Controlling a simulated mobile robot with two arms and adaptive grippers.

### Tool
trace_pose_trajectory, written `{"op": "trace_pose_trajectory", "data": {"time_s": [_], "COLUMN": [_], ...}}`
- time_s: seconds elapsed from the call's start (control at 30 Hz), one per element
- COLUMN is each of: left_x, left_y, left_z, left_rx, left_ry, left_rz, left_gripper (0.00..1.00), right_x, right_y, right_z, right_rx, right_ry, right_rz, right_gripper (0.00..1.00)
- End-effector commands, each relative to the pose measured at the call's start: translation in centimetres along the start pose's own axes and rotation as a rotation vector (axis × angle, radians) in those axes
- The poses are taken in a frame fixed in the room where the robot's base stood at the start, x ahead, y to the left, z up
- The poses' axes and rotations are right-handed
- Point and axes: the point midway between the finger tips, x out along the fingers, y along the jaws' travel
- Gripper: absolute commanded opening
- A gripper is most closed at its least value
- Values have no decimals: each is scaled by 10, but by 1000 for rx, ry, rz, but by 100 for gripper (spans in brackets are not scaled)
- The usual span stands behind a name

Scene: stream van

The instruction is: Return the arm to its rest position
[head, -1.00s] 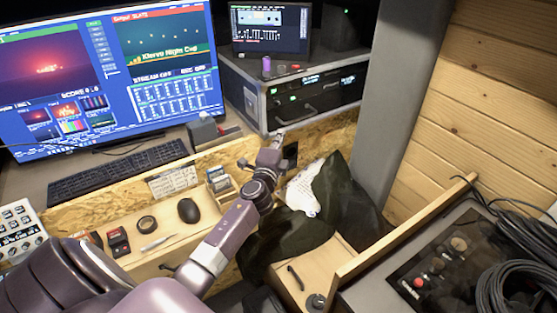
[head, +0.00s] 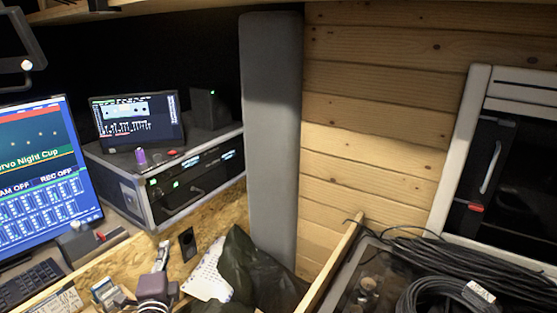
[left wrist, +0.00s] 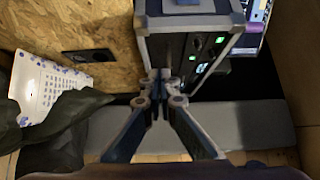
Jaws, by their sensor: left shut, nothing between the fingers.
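My left gripper (head: 162,250) shows at the bottom left of the head view, in front of the chipboard panel and just left of a black wall socket (head: 187,243). Its fingers are together and empty. In the left wrist view the closed fingertips (left wrist: 158,76) appear in front of the lower corner of the rack case (left wrist: 190,25); I cannot tell how far apart they are. Most of my left arm lies below the head picture. My right gripper is in neither view.
The rack case (head: 175,180) carries a small screen (head: 138,120) and a purple cylinder (head: 141,157). A dark bag (head: 255,270) with white paper (head: 208,275) lies right of the gripper. A grey pillar (head: 270,130) stands behind. Coiled black cables (head: 450,295) lie at the right.

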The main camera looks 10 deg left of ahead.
Motion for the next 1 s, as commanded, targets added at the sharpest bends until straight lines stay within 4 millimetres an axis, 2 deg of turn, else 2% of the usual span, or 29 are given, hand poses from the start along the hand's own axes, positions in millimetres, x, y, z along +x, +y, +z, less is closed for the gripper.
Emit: {"op": "trace_pose_trajectory", "data": {"time_s": [0.13,0.23,0.37,0.4,0.5,0.7,0.9,0.97,1.0], "left_x": [-23,-58,-126,-149,-205,-291,-361,-382,-376], "left_y": [20,51,101,115,141,163,167,165,177], "left_z": [4,8,0,-5,-19,-44,-63,-68,-68], "left_rx": [-132,-313,-567,-633,-758,-887,-945,-956,-950], "left_ry": [-51,-128,-247,-283,-361,-466,-541,-561,-565], "left_rz": [82,214,454,533,713,978,1185,1244,1238], "left_gripper": [0,0,0,0,0,0,0,0,0], "right_x": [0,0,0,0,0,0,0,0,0], "right_y": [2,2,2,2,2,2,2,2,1], "right_z": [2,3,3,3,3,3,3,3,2], "right_rx": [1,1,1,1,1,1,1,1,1], "right_ry": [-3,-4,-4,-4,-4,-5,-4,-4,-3], "right_rz": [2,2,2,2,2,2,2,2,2], "right_gripper": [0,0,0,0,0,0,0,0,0]}}
